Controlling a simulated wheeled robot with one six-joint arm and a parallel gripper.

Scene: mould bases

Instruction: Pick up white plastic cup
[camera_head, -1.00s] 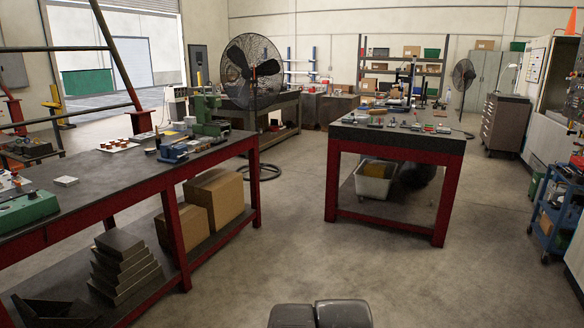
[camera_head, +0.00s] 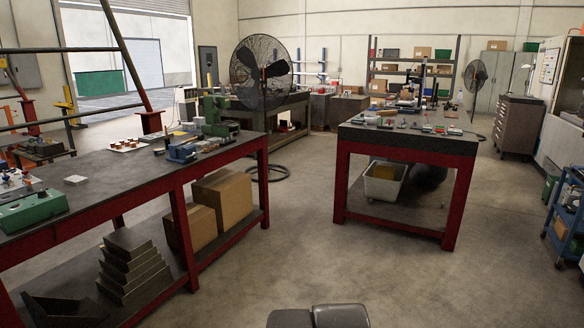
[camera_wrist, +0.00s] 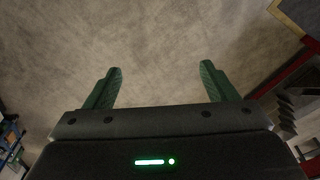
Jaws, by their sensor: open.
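I cannot make out a white plastic cup for certain in any view. Small items stand on the red-legged centre table (camera_head: 400,146) and on the long left workbench (camera_head: 110,181), but they are too small to tell apart. My gripper (camera_wrist: 160,70) shows in the wrist view with its two green fingers wide apart. Nothing is between them, and bare concrete floor lies beyond. The gripper does not show in the head view.
A white bin (camera_head: 384,182) sits on the centre table's lower shelf. Cardboard boxes (camera_head: 222,198) and stacked dark steps (camera_head: 132,265) are under the left workbench. A blue cart (camera_head: 566,225) stands at right. The floor (camera_head: 340,265) between the benches is clear.

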